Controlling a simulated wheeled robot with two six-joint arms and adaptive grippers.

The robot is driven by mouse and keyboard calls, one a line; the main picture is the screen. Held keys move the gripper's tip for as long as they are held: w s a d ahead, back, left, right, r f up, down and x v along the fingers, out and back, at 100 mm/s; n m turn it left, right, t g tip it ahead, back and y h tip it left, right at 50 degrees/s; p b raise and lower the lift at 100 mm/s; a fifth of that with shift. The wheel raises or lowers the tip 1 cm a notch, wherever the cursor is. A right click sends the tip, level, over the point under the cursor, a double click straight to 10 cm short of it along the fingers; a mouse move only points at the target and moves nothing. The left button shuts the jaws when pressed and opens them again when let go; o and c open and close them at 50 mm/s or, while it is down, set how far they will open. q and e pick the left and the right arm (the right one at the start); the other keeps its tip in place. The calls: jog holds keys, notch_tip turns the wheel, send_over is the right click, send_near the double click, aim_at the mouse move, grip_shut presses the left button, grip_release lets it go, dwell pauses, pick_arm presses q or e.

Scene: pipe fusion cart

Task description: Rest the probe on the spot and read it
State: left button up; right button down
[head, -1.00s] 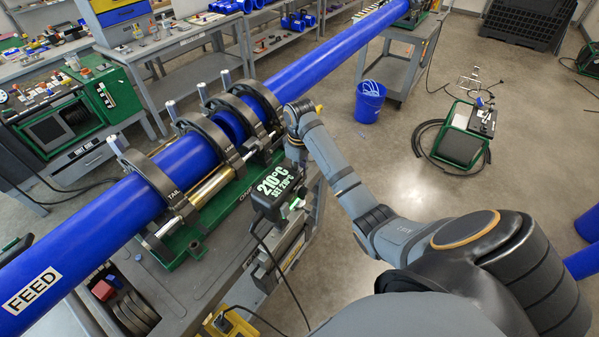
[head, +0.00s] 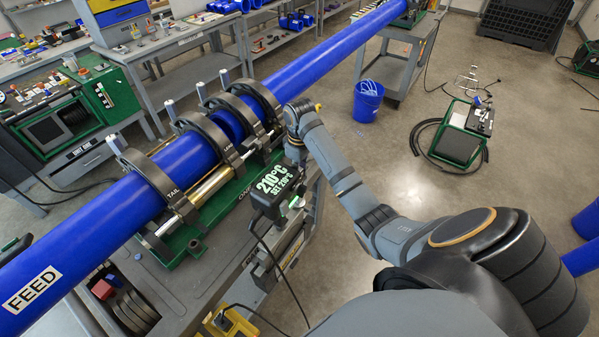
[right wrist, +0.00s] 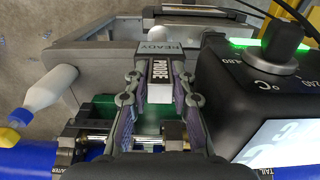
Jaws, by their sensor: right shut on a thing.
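My right gripper (right wrist: 160,76) is shut on a pale block labelled PROBE (right wrist: 160,72) in the right wrist view. The probe's far end and the spot cannot be made out. In the head view my right gripper (head: 298,150) is right behind a black readout box (head: 272,194) showing 210°C and a SET line. The box is also close on the right in the right wrist view (right wrist: 240,100). My left gripper is not in view.
A long blue pipe (head: 90,225) runs through dark ring clamps (head: 150,178) on a green frame (head: 200,232). The cart top (head: 175,285) carries dark discs. A blue bucket (head: 368,103) stands on the floor.

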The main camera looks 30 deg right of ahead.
jog(key=shift+f, duration=0.55)
dwell(0.9)
jog(key=shift+s+f, duration=0.1)
jog(key=shift+f, duration=0.05)
dwell(2.6)
jog(key=shift+r, duration=1.1)
jog(key=w+d+r, duration=0.2)
jog(key=w+d, duration=0.2)
jog(key=d, duration=0.5)
jog(key=shift+d+r, duration=0.15)
jog(key=shift+d, duration=0.05)
dwell(1.1)
